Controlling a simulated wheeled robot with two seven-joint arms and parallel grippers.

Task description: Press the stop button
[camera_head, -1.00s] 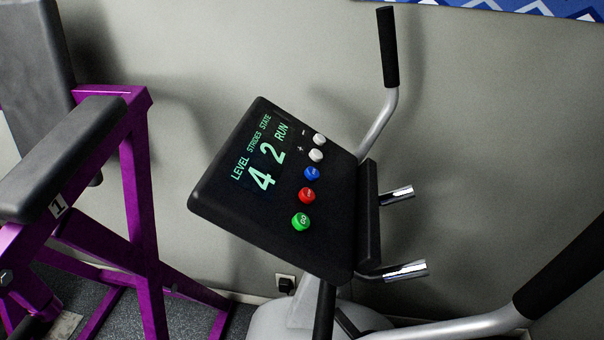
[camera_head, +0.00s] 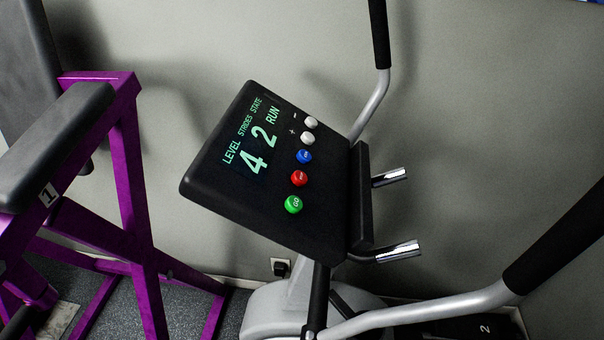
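The black console (camera_head: 235,195) of an exercise machine stands tilted in the middle of the view. Its screen (camera_head: 252,140) reads LEVEL 4, STRIDES 2, STATE RUN. Beside the screen is a row of buttons: two white buttons, (camera_head: 311,122) and (camera_head: 307,138), by minus and plus marks, a blue button (camera_head: 304,156), a red button (camera_head: 299,178) and a green button (camera_head: 293,204) marked GO. The lettering on the red button is too small to read; it is the likely stop button by colour. Neither of my grippers is in view.
A handlebar with a black grip (camera_head: 379,35) rises behind the console, and another (camera_head: 560,240) reaches in from the right. Two chrome bars (camera_head: 385,252) stick out right of the console. A purple frame (camera_head: 130,180) with black pads stands at the left.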

